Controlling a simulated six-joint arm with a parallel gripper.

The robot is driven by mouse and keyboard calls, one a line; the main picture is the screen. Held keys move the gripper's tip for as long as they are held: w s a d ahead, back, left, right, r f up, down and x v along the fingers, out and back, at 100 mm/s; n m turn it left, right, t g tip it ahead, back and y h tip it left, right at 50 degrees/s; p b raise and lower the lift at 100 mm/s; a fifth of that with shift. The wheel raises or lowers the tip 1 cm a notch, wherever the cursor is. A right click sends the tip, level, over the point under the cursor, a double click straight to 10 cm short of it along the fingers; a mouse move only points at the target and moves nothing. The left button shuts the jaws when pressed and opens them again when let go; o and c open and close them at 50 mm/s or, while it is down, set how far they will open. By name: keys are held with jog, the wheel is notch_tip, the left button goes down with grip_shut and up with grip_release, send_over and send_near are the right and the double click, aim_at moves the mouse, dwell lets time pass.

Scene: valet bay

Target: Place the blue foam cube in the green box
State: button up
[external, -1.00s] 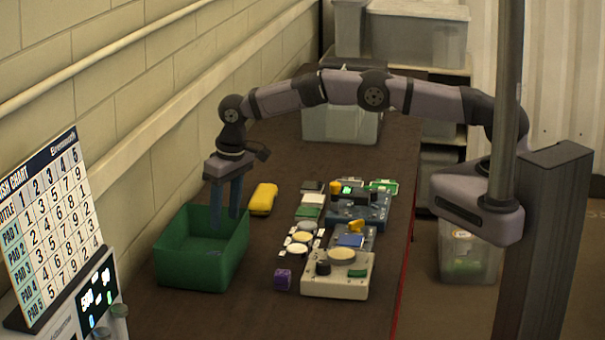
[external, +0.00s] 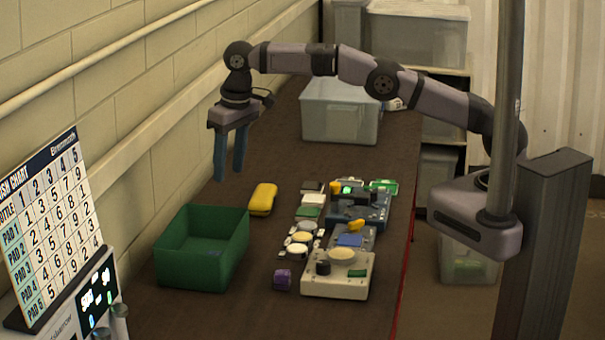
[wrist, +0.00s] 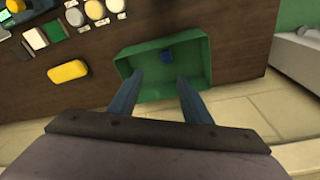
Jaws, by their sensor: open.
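The green box (external: 185,274) stands open on the dark table, in the lower left of the external view. In the wrist view, the blue foam cube (wrist: 166,56) lies inside the green box (wrist: 198,62), on its floor near the far wall. My gripper (external: 229,174) is open and empty, raised above the box and apart from it. In the wrist view its two fingers (wrist: 160,79) are spread with nothing between them. The cube is hard to make out in the external view.
A yellow block (external: 263,199) lies just behind the box. Several devices, pads and a purple cube (external: 282,279) stand to its right, with a beige control box (external: 338,285). A clear bin (external: 340,112) is at the back. A number chart (external: 48,225) stands at left.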

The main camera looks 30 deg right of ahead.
jog(key=shift+d, duration=0.1)
jog(key=w+d+m, duration=0.2)
jog(key=d, duration=2.4)
jog(key=s+d+f+m, duration=0.1)
jog(key=s+d+f, duration=0.2)
jog(key=s+d, duration=0.6)
jog(key=s+d+f+m+g, duration=0.1)
jog(key=s+d+f, duration=0.2)
jog(key=s+d, duration=0.7)
jog(key=shift+s+f+m+g+h, duration=0.3)
jog(key=shift+s, duration=0.8)
